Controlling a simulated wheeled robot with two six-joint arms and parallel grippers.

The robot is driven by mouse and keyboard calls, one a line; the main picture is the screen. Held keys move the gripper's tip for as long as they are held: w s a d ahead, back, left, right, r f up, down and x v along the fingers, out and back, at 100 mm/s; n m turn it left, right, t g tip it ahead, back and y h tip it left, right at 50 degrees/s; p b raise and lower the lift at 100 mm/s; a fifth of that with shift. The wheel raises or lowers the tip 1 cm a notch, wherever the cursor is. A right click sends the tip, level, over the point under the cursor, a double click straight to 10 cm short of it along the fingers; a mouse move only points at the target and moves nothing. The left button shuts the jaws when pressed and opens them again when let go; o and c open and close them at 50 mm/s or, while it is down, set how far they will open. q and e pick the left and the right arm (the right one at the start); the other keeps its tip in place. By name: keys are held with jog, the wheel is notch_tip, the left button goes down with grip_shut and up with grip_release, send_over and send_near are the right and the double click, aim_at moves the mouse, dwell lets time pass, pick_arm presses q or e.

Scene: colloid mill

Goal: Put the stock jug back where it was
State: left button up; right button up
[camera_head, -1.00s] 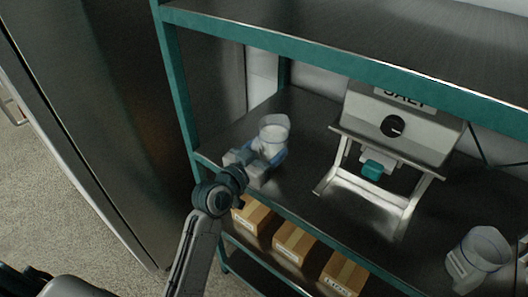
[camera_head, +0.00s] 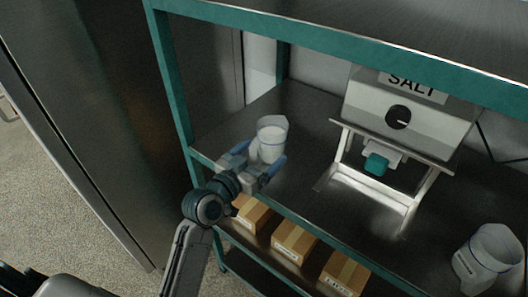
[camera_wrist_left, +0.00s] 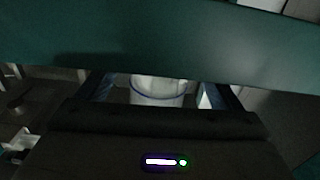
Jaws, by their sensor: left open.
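A clear jug with white contents (camera_head: 271,139) stands upright on the dark metal shelf, towards its left end. My left gripper (camera_head: 262,166) is open at the shelf's front edge, its blue-tipped fingers just in front of the jug and close to its sides. In the left wrist view the jug (camera_wrist_left: 158,92) shows between the two fingers, partly covered by a green bar. A second clear jug (camera_head: 487,257) stands at the right end of the shelf. I cannot tell from the pictures which one is the stock jug. My right gripper is not in view.
A salt dispenser (camera_head: 408,115) with a black knob and teal outlet stands on a metal stand mid-shelf. Cardboard boxes (camera_head: 294,243) sit on the shelf below. A green post (camera_head: 170,90) and upper green beam (camera_head: 330,50) frame the shelf. Bare shelf lies right of the near jug.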

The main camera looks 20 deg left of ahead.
pick_arm(q)
jog(key=b+v, duration=0.1)
jog(key=v, duration=0.9)
jog(key=shift+s+b, duration=0.2)
jog(key=shift+b, duration=0.1)
jog(key=s+a+f+n+g+y, duration=0.1)
jog(key=s+a+f+g+y, duration=0.25)
jog(key=s+f+g, duration=0.5)
jog(key=s+a+f+n+g+y, duration=0.25)
jog(key=s+f+g+y, duration=0.2)
jog(key=s+f, duration=0.75)
jog(key=w+a+f+g, duration=0.1)
jog(key=a+f+g, duration=0.15)
jog(key=f, duration=2.85)
jog(key=s+a+f+h, duration=0.1)
jog(key=s+a+f, duration=0.1)
jog(key=s+f, duration=1.4)
notch_tip(320, 180, down, 3)
jog(key=shift+r, duration=0.25)
